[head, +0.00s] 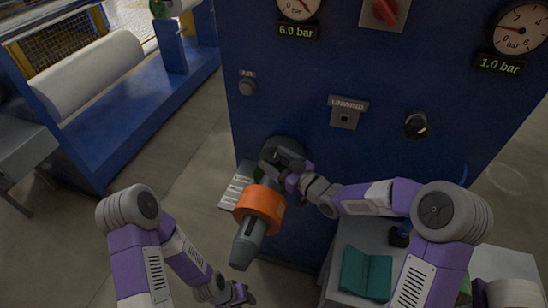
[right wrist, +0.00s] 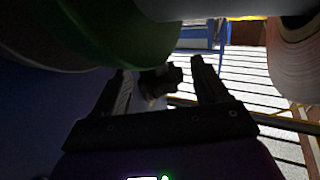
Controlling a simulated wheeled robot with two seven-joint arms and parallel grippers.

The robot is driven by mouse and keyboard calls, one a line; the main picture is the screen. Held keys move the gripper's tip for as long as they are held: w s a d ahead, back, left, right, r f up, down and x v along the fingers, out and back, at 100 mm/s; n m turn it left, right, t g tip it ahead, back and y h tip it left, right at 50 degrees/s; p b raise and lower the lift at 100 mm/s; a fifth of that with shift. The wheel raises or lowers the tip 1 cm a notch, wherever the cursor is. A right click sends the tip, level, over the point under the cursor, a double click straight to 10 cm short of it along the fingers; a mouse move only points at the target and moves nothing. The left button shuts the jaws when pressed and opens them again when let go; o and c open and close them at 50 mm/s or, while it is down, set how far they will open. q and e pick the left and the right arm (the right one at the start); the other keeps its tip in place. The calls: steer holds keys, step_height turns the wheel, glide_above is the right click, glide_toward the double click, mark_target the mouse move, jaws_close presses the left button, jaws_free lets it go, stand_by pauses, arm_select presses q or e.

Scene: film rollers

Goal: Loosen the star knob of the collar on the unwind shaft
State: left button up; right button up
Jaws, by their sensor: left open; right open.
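The unwind shaft (head: 249,243) is grey and sticks out from the blue cabinet towards me, with an orange collar (head: 258,205) around it. My right gripper (head: 279,163) is at the cabinet end of the shaft, behind the orange collar, and covers part of that area. In the right wrist view, my right gripper's two fingers (right wrist: 163,82) are apart. A dark, lobed knob (right wrist: 160,79), which looks like the star knob, shows between them; contact cannot be told. In the head view the knob cannot be made out. My left gripper (head: 243,296) is open, low at the bottom edge, away from the shaft.
The blue cabinet (head: 300,95) carries gauges, a red switch (head: 385,12), an UNWIND label (head: 348,104) and a black dial (head: 417,125). A white roll (head: 90,75) lies in a blue frame at left. A teal booklet (head: 366,274) lies at lower right.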

steer(key=shift+w+a+r, duration=0.1)
steer(key=shift+w+a, duration=0.15)
steer(key=shift+a, duration=0.05)
steer(key=c, duration=1)
